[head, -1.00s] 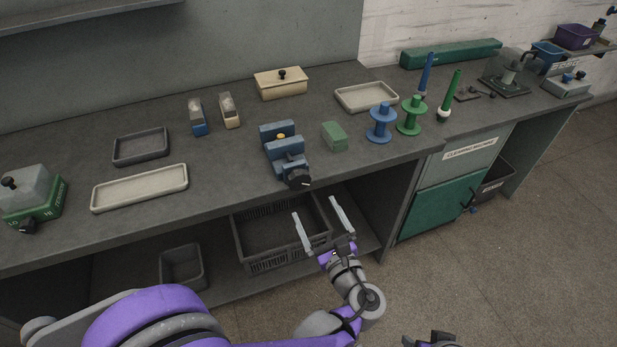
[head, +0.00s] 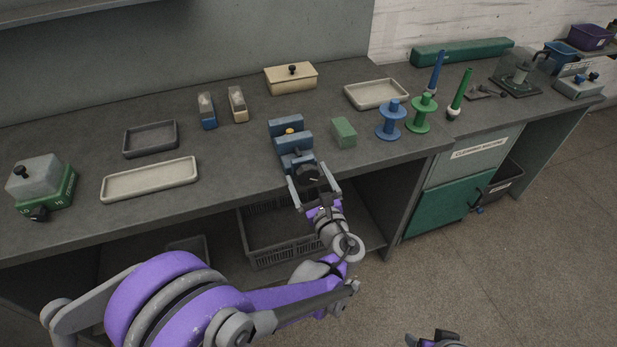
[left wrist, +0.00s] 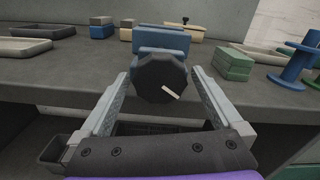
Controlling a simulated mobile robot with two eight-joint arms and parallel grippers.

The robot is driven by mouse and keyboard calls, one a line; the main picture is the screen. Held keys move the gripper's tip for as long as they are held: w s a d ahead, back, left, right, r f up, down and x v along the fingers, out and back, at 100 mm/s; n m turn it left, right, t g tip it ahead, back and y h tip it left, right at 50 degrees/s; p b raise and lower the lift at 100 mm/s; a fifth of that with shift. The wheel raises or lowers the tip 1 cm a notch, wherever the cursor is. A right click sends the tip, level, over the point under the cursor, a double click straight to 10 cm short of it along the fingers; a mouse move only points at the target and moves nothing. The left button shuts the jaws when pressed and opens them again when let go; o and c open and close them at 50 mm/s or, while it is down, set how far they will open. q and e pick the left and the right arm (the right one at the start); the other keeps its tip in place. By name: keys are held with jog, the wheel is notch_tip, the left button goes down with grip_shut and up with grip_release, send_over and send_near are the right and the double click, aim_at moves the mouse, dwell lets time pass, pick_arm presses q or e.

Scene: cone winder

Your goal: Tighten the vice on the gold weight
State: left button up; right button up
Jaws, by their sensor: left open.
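The blue vice (head: 290,146) stands at the front edge of the bench, and the gold weight (head: 289,131) shows as a small yellow spot between its jaws. The vice's black knob (left wrist: 160,80) faces me in the left wrist view, with a pale mark pointing to the lower right. My left gripper (head: 309,177) is open, with one finger on each side of the knob. Gaps seem to show between fingers and knob in the left wrist view. The weight is hidden there. Part of my right gripper (head: 435,340) shows at the bottom edge; its jaws are unclear.
A green block (head: 344,132) lies right of the vice, beside a blue spool (head: 391,121) and a green spool (head: 422,115). A long pale tray (head: 150,180) lies to the left. A dark crate (head: 270,258) sits on the shelf below the bench.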

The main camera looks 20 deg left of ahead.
pick_arm(q)
jog(key=c, duration=1.3)
jog(key=shift+m+b, duration=0.3)
jog(key=shift+m, duration=0.9)
jog(key=o, duration=1.3)
jog(key=shift+s, duration=0.1)
jog(key=v, duration=1)
jog(key=shift+s+d, duration=0.25)
